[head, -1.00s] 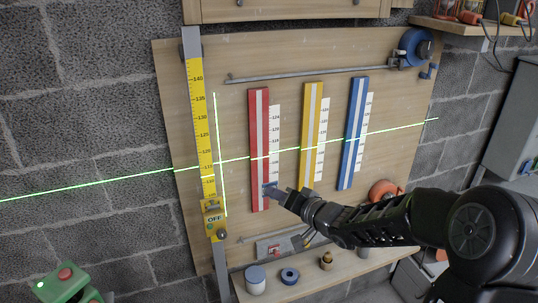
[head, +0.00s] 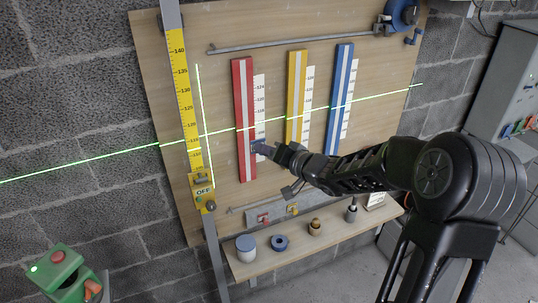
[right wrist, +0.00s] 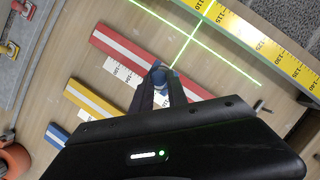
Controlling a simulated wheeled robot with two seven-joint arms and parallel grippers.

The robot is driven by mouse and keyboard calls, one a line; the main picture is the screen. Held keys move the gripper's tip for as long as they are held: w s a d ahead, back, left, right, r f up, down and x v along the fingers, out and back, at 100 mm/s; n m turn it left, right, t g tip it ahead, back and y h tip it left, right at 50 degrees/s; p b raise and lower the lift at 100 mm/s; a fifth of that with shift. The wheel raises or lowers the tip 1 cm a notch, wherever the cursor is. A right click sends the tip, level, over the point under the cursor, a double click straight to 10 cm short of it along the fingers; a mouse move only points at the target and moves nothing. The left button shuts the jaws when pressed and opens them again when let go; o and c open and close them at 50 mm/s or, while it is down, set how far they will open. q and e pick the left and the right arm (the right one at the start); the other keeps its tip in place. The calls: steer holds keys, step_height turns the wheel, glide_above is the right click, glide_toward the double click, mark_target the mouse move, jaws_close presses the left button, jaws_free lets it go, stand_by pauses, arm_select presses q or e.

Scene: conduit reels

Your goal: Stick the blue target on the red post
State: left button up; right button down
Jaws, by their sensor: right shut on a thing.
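The red post (head: 243,95), with a pale stripe down its middle, stands on the wooden board, with a white scale along its right side. My right gripper (head: 258,147) is at the lower part of this post, a little below the green laser line. It is shut on the small blue target (right wrist: 160,74), which also shows at the fingertips in the head view (head: 256,146). In the right wrist view the target overlaps the red post (right wrist: 125,47); whether it touches the post I cannot tell. My left gripper is not in view.
A yellow post (head: 297,75) and a blue post (head: 340,80) stand to the right. A yellow ruler (head: 184,90) with a slider marked OFF (head: 203,192) is at left. A shelf (head: 328,243) below holds several small items. A green box (head: 58,270) sits lower left.

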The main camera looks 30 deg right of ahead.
steer(key=shift+w+d, duration=0.2)
steer(key=shift+w, duration=4)
steer(key=shift+w, duration=0.45)
steer(key=c, duration=0.7)
jaws_free()
steer(key=shift+c, duration=0.2)
steer(key=s, duration=0.9)
steer(key=shift+a, duration=0.2)
